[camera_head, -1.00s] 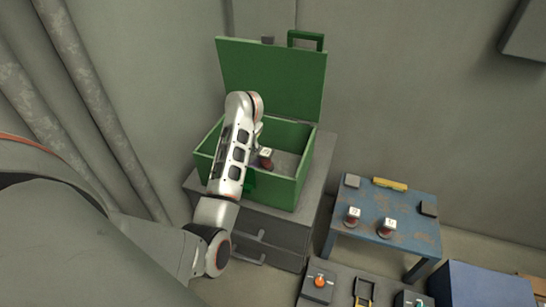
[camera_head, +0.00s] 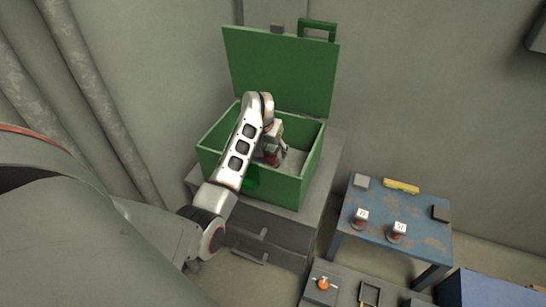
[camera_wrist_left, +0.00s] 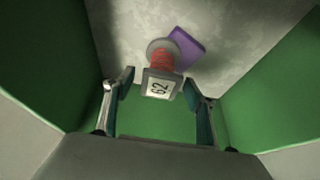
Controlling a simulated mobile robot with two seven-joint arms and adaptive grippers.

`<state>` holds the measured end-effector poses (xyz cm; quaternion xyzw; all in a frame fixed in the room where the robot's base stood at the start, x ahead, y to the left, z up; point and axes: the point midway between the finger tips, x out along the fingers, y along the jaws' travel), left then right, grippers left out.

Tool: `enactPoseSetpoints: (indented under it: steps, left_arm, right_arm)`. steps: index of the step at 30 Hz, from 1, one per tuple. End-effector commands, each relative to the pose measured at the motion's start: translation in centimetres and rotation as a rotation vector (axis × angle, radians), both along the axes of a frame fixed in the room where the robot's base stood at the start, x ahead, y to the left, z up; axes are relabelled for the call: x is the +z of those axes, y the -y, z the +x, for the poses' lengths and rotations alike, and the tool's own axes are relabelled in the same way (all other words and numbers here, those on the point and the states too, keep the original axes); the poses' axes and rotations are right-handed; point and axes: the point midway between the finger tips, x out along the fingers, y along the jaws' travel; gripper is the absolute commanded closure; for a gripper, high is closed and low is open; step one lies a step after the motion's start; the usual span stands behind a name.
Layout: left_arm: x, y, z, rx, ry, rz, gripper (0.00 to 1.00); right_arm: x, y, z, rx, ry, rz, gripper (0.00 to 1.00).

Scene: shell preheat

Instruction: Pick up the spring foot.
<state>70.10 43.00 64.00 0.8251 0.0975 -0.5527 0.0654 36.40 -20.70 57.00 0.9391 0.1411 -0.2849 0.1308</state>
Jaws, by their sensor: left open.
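The spring foot (camera_wrist_left: 161,66) has a round grey disc, a red ribbed middle and a square block with a white label that seems to read 62. It is in the green box; in the head view its red part (camera_head: 272,160) shows below my gripper, mostly hidden. My left gripper (camera_wrist_left: 158,88) is open, with one finger on each side of the labelled block. I cannot tell whether a finger touches it. In the head view the left gripper (camera_head: 270,150) is inside the box. My right gripper is not in view.
A purple piece (camera_wrist_left: 188,47) lies beside the disc on the box floor. The green box (camera_head: 291,188) stands with its lid raised on a grey drawer cabinet. Its walls close in around the gripper. A blue table (camera_head: 372,248) to the right holds two similar red-and-white items.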

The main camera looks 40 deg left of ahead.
Motion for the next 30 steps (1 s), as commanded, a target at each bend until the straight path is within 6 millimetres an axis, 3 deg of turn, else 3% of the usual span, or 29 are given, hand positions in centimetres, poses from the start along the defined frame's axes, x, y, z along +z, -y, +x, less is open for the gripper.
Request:
enactPoseSetpoints:
  steps: [5,11,14,23,30]
  left_arm:
    - [0.2,0.0,0.1,0.0,0.003,0.001,0.44]
    - [0.2,0.0,0.1,0.0,0.002,0.0,0.96]
    - [0.3,0.0,0.1,-0.001,0.004,0.001,1.0]
    - [0.8,0.0,0.1,0.0,0.005,0.001,1.0]
    - [4.1,0.1,0.3,0.001,0.012,-0.001,1.0]
  right_arm:
    - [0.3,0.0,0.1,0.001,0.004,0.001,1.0]
    - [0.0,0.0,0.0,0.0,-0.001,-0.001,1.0]
    - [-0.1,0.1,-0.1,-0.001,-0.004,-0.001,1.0]
    - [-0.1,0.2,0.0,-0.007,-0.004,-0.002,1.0]
    - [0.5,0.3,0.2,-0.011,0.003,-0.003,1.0]
